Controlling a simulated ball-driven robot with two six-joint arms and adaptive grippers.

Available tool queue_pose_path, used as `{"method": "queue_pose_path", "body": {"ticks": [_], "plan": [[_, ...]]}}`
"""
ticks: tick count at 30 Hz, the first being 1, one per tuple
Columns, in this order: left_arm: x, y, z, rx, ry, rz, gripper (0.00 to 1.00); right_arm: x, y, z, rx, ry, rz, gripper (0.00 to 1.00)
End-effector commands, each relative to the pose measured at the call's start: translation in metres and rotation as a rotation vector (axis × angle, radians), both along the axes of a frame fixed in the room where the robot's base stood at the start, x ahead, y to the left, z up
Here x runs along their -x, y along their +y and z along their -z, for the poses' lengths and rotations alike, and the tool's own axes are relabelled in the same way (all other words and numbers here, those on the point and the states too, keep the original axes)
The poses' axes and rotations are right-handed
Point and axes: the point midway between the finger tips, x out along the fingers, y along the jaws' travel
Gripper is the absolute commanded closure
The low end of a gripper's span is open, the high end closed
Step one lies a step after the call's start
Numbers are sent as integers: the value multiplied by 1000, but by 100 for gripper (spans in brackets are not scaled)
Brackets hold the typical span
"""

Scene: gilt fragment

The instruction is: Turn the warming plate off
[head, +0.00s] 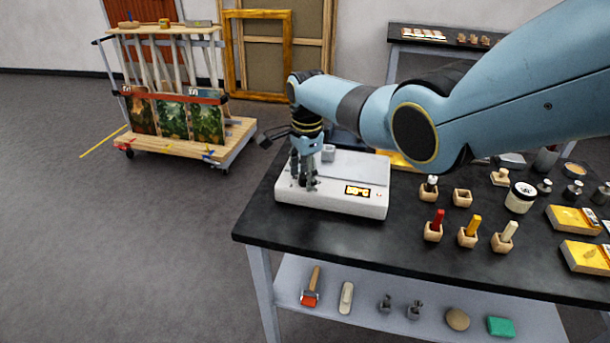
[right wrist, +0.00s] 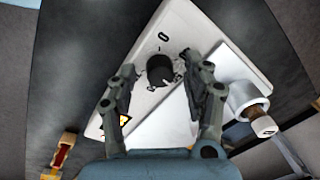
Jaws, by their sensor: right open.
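The warming plate (head: 340,205) is a white box near the left end of the dark table. Its front display (head: 357,190) glows orange with a temperature reading, too small to read surely. My right gripper (head: 304,183) points down over the plate's left part. In the right wrist view the plate (right wrist: 195,30) shows a black knob (right wrist: 160,70) with printed marks around it, including a 0. My right gripper (right wrist: 158,92) is open, with one finger on each side of the knob. I cannot tell whether the fingers touch it. My left gripper is not in view.
A small cup (head: 328,152) stands on the plate, close to my gripper. Small wooden blocks holding coloured sticks (head: 468,233) and a white jar (head: 520,197) stand to the right. A lower shelf (head: 375,310) holds tools. A cart (head: 180,140) stands on the floor at left.

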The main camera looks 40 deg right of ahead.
Motion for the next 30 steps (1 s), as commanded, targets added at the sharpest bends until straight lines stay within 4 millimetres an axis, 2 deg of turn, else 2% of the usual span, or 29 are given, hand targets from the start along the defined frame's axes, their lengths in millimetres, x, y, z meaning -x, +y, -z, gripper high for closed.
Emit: {"method": "queue_pose_path", "body": {"ticks": [5, 6, 17, 30], "plan": [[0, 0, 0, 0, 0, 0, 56, 0, 0, 0, 0, 0, -1, 49], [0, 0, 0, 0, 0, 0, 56, 0, 0, 0, 0, 0, -1, 52], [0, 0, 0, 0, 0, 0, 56, 0, 0, 0, 0, 0, -1, 99], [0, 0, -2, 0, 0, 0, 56, 0, 0, -1, 1, 2, -77, 100]]}}
